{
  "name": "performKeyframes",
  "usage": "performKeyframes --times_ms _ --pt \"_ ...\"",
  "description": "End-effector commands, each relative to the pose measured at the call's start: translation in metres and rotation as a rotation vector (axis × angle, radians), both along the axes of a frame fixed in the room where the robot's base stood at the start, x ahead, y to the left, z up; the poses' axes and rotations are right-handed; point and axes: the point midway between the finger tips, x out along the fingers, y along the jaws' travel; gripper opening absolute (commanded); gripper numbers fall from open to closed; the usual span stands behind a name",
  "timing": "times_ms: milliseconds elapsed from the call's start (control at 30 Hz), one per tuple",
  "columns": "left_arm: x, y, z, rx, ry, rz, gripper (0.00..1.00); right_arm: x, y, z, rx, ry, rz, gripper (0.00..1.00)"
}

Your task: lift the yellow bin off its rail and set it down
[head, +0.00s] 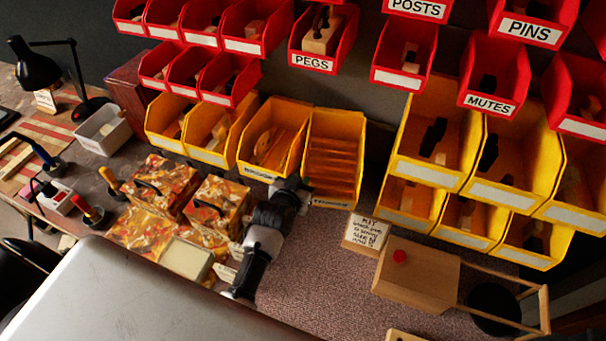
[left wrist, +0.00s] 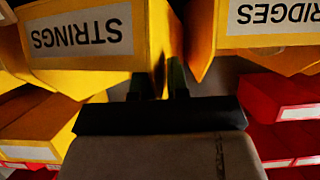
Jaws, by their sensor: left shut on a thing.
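A yellow bin (head: 347,128) with slat-like pieces inside hangs in the lower row at the middle of the head view. In the left wrist view its front label reads STRINGS upside down, on the yellow bin (left wrist: 82,62). My left gripper (head: 302,184) is at this bin's lower left front corner and is shut on it. In the left wrist view the dark fingertips (left wrist: 157,84) sit either side of the bin's edge. The rail behind the bin is hidden, so I cannot tell whether the bin still hangs on it. My right gripper is not in view.
A neighbouring yellow bin (head: 288,112) is close on the left; its label partly shows in the wrist view (left wrist: 275,14). Below stand patterned boxes (head: 215,205), a small sign (head: 366,232) and a wooden box (head: 415,278). Bare speckled bench top (head: 325,270) lies between.

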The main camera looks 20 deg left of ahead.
Motion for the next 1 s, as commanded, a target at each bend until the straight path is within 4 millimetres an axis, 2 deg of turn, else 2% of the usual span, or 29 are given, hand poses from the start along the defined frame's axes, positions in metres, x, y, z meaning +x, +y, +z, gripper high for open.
performKeyframes --times_ms 33,1000 --pt "-0.006 0.000 -0.003 0.006 0.013 -0.002 0.00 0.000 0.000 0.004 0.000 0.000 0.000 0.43" --pt "-0.064 0.002 -0.002 0.006 0.010 0.001 0.00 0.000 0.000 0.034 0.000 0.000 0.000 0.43"
